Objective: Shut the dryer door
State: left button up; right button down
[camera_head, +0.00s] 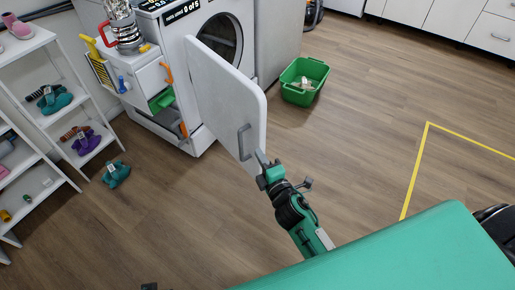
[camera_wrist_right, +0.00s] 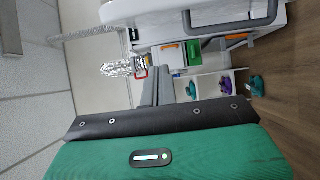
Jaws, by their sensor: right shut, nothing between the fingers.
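The white dryer (camera_head: 177,27) stands at the top of the head view, with its round dark opening showing. Its white door (camera_head: 225,90) stands wide open, swung out toward me. A grey bar handle (camera_head: 243,142) is on the door near its free edge. In the right wrist view the door (camera_wrist_right: 160,14) and the handle (camera_wrist_right: 232,24) fill the upper part. My right gripper (camera_head: 262,159) is shut and empty, close to the door's lower free corner, just below the handle. I cannot tell whether it touches the door. My left gripper is not in view.
A white cabinet (camera_head: 152,78) with orange handles stands left of the door. A green basket (camera_head: 304,80) sits on the floor to the right. White shelves (camera_head: 50,118) stand at the left, with a teal object (camera_head: 116,174) on the floor beside them. The floor around the door is mostly clear.

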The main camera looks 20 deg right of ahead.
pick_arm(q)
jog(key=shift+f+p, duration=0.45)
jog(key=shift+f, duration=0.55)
pick_arm(e)
jog(key=shift+w+d, duration=0.5)
jog(key=shift+w, duration=1.4)
jog(key=shift+w+d, duration=0.45)
jog(key=shift+w, duration=1.45)
jog(key=shift+w+d, duration=0.5)
jog(key=shift+w, duration=1.4)
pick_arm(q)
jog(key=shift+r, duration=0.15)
pick_arm(e)
jog(key=shift+d, duration=0.1)
